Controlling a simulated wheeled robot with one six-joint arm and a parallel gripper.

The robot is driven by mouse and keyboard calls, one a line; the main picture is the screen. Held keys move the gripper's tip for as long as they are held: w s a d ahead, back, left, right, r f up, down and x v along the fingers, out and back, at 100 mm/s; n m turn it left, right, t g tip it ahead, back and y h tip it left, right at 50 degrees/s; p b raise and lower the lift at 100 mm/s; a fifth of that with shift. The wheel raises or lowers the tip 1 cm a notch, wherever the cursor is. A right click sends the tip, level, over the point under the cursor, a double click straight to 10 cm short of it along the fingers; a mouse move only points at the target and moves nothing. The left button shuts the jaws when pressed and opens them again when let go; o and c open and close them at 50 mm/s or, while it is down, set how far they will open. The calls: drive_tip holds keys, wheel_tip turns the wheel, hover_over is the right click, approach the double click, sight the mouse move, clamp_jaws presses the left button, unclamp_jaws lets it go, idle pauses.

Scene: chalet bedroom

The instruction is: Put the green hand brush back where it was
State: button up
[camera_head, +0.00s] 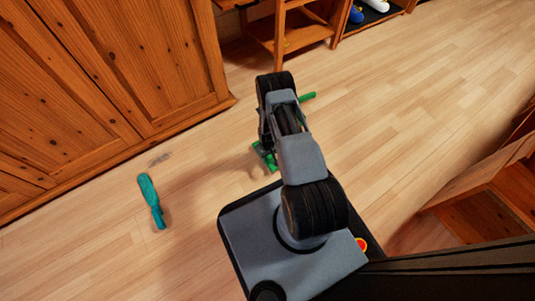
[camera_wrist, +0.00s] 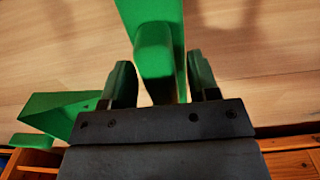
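A green object with a handle-like part (camera_wrist: 153,55) fills the upper middle of the wrist view, between the two fingers of my gripper (camera_wrist: 160,85). Thin strips of floor show beside it, so I cannot tell if the fingers press on it. In the head view, green parts (camera_head: 265,155) show under my arm, and another green end (camera_head: 307,97) sticks out to the right; my arm hides the rest. I cannot tell which green part is the hand brush. A separate teal, brush-like object (camera_head: 150,200) lies on the floor at left.
A wooden cabinet (camera_head: 100,80) stands along the left. Open wooden shelves (camera_head: 300,30) stand at the top, and a low wooden unit (camera_head: 490,195) is at the right. The plank floor (camera_head: 420,100) between them is clear. A green wedge-shaped part (camera_wrist: 55,112) shows left of the fingers.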

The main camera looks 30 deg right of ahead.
drive_tip(key=w+a+r+t+p, duration=0.1)
drive_tip(key=a+r+p, duration=0.15)
drive_tip(key=r, duration=1.55)
drive_tip(key=w+a+r+p, duration=0.1)
drive_tip(key=r+p, duration=0.2)
drive_tip(key=r, duration=1.5)
drive_tip(key=s+a+r, duration=0.3)
drive_tip(key=s+r, duration=0.5)
drive_tip(key=r, duration=0.1)
drive_tip(key=s+a+r+m+t, duration=0.1)
drive_tip(key=s+a+r, duration=0.2)
drive_tip(key=s+r, duration=0.5)
wheel_tip(320, 180, up, 2)
drive_tip(key=shift+s+r+t, duration=0.2)
drive_tip(key=shift+s+t, duration=0.05)
drive_tip(key=shift+t, duration=0.05)
